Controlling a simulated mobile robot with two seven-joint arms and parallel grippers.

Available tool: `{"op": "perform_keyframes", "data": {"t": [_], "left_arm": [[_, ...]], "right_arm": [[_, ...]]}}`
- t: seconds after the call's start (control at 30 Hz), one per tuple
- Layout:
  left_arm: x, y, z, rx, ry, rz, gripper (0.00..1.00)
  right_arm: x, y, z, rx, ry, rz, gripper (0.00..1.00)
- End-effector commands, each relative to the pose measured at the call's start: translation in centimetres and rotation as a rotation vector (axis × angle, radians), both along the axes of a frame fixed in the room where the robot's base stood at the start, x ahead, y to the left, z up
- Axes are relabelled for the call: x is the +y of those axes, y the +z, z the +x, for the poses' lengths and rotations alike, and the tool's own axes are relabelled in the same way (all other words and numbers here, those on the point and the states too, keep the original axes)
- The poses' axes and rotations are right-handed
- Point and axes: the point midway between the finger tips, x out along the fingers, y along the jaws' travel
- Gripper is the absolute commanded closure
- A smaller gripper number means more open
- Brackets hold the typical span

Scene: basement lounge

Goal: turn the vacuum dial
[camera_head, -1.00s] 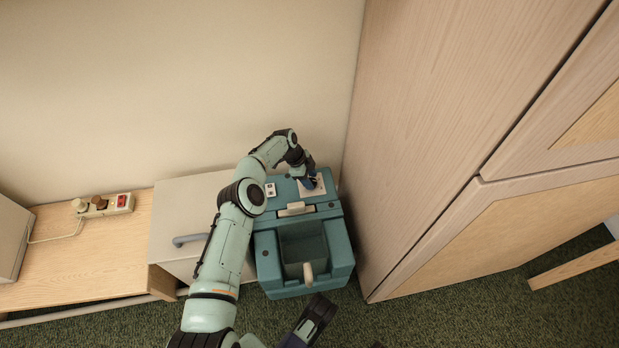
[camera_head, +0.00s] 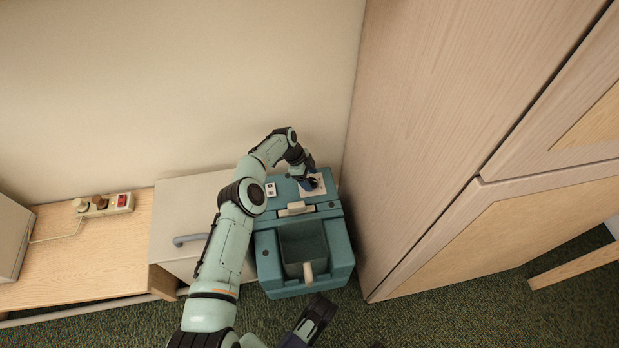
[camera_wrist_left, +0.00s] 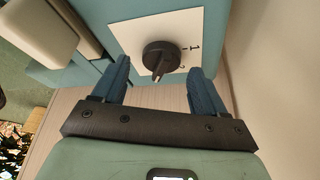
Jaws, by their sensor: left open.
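The teal vacuum (camera_head: 338,255) stands on the carpet between a low cabinet and a tall wooden cupboard. A white plate (camera_head: 321,186) lies on its top near the wall. In the left wrist view, the round black dial (camera_wrist_left: 158,56) sits on this plate, with a light pointer mark at its lower edge and printed marks beside it. My left gripper (camera_head: 310,183) is over the plate and hides the dial in the head view. Its blue fingers (camera_wrist_left: 159,68) are open, one on each side of the dial, with visible gaps. My right gripper (camera_head: 318,314) is low in front of the vacuum.
The tall wooden cupboard (camera_head: 430,130) is close on the right, and the wall is close behind. A grey low cabinet (camera_head: 185,205) with a handle stands left. A power strip (camera_head: 105,204) lies on a wooden surface.

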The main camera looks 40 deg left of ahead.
Motion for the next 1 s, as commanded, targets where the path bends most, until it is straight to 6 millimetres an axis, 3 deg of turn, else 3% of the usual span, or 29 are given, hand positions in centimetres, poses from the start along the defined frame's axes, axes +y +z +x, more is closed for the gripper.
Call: {"op": "perform_keyframes", "data": {"t": [0.5, 0.7, 1.0], "left_arm": [[3.7, 9.9, -1.9, 0.0, 0.002, 0.003, 0.28], [4.3, 11.5, -2.3, 0.002, 0.002, 0.001, 0.28], [4.4, 11.7, -2.3, 0.001, 0.001, 0.002, 0.28]], "right_arm": [[0.6, 2.7, 4.9, -0.162, 0.017, -0.01, 1.0], [0.7, 3.1, 5.5, -0.182, 0.019, -0.012, 1.0], [0.7, 3.1, 5.6, -0.185, 0.018, -0.012, 1.0]]}}
